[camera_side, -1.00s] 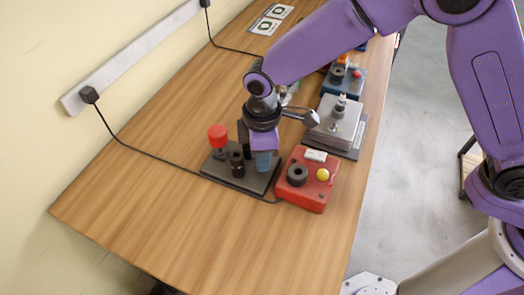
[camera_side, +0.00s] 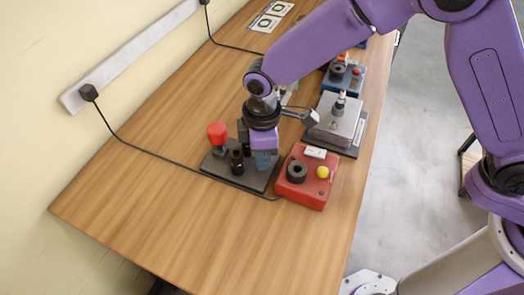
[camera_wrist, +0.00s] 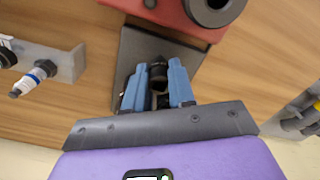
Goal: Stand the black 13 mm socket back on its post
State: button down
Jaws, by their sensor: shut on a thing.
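My gripper (camera_side: 264,160) is low over a dark base plate (camera_side: 216,165), with its blue fingers close together. In the wrist view the fingers (camera_wrist: 156,88) close on a small black piece, the black socket (camera_wrist: 158,72), just above or on the plate (camera_wrist: 140,45). The fingers cover much of it, and I cannot tell whether it sits on a post. A separate upright black cylinder (camera_side: 237,161) stands on the plate left of the fingers in the side view. I cannot read any size mark.
A red-topped knob (camera_side: 217,133) stands on the plate's far left. A red box (camera_side: 307,187) with a black ring and yellow button is close on the right. A grey metal block (camera_side: 336,122) stands behind. A black cable runs past the plate. The front-left table is clear.

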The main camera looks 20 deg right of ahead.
jog(key=shift+f, duration=0.95)
jog(key=c, duration=0.9)
grip_release()
jog(key=shift+o, duration=0.2)
jog(key=shift+r, duration=0.1)
notch_tip(320, 180, up, 7)
jog(key=shift+f, duration=0.1)
jog(key=shift+d, duration=0.1)
